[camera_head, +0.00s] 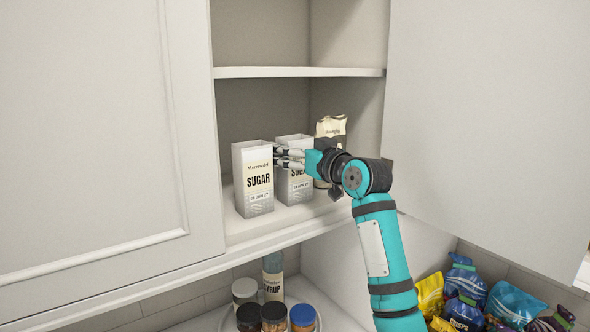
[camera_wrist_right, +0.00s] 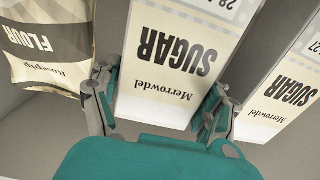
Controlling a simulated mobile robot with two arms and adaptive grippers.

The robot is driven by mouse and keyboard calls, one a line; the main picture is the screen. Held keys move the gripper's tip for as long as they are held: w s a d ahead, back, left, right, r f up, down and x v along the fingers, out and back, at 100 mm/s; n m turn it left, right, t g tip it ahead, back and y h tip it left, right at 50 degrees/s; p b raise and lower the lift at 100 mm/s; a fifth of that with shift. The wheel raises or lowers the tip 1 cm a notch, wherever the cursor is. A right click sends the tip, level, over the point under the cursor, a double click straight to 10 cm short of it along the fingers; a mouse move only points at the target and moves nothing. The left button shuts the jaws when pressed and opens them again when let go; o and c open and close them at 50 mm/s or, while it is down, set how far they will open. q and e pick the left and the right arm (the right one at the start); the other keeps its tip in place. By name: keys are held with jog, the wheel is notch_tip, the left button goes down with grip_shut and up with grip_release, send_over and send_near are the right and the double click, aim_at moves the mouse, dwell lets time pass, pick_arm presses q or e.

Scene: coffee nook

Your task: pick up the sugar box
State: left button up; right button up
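Two white sugar boxes stand upright on the cupboard's bottom shelf. The left sugar box (camera_head: 253,197) is clear of my arm and also shows at the right edge of the wrist view (camera_wrist_right: 285,92). The right sugar box (camera_head: 296,190) has my right gripper (camera_head: 288,157) at its upper part, partly covering its label. In the right wrist view this box (camera_wrist_right: 178,60), printed upside down, lies between the two spread fingers of the gripper (camera_wrist_right: 160,100). The fingers are close to its sides; I cannot tell whether they touch. My left gripper is not in view.
A flour bag (camera_head: 331,127) stands right of the boxes, partly behind my gripper; it also shows in the wrist view (camera_wrist_right: 48,45). Cupboard doors flank the opening (camera_head: 480,110). Below are lidded jars (camera_head: 274,316), a syrup bottle (camera_head: 273,277) and snack bags (camera_head: 465,283).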

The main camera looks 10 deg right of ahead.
jog(key=c, duration=1.1)
jog(key=shift+o, duration=0.2)
jog(key=shift+r, duration=0.1)
jog(key=shift+r, duration=0.1)
